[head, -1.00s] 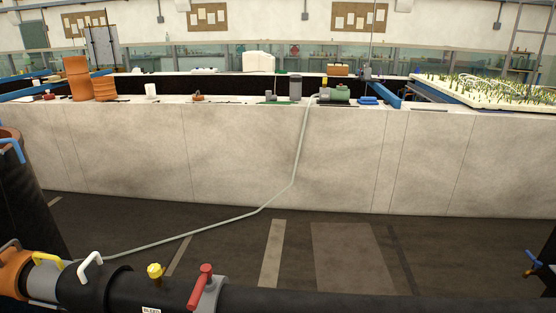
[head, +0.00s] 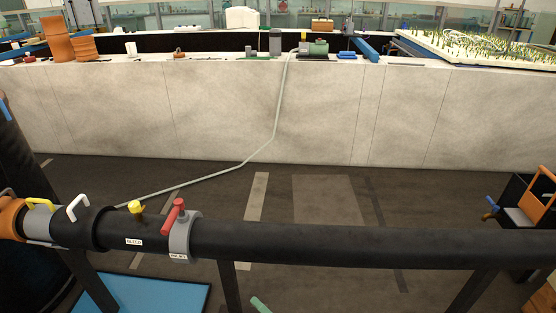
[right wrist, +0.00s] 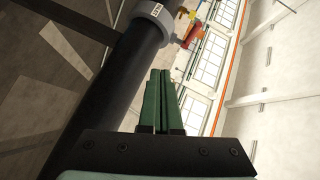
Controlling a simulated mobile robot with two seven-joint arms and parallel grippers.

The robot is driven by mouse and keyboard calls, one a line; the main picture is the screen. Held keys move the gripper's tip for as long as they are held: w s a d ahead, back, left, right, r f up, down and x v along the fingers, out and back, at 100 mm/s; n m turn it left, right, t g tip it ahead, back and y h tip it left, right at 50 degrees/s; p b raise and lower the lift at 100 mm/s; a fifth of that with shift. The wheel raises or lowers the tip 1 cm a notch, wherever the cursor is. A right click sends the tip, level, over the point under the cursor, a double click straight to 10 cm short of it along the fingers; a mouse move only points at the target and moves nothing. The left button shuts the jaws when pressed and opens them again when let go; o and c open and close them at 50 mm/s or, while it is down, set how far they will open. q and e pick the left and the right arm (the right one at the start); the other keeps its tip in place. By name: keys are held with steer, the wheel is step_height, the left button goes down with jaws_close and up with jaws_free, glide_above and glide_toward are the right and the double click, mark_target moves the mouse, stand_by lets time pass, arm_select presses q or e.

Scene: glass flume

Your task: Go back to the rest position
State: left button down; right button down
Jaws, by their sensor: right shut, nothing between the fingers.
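My right gripper shows in the right wrist view (right wrist: 165,102) as two green fingers shut together with nothing between them. In the head view only a small pale green part of it (head: 260,305) shows at the bottom edge, below the black pipe. The black pipe (head: 330,244) crosses the head view and runs beside the fingers in the right wrist view (right wrist: 110,95). My left gripper is not in view.
The pipe carries a red lever (head: 174,218), a yellow knob (head: 135,207) and a white handle (head: 77,207). A blue panel (head: 150,294) lies below it. A cart with an orange handle (head: 540,190) stands at right. Bare floor (head: 330,198) lies before the pale wall (head: 320,110).

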steer(key=w+d+f+n+h, duration=0.1)
steer(key=d+f+h, duration=0.15)
steer(key=d, duration=0.75)
steer(key=d+f+n+h, duration=0.1)
steer(key=d+f, duration=0.3)
steer(key=d, duration=0.6)
steer(key=s+d+f+n+g+h, duration=0.1)
steer(key=s+d+n+g+h, duration=0.15)
steer(key=s+d+n, duration=0.5)
steer(key=s+d+n+g+h, duration=0.1)
steer(key=s+d+n+h, duration=0.25)
steer(key=s, duration=0.75)
steer(key=a+m+t+y, duration=0.1)
steer(key=a+m, duration=0.4)
steer(key=a, duration=0.5)
steer(key=shift+w, duration=0.15)
steer(key=shift+a+r, duration=0.1)
steer(key=shift+a, duration=0.05)
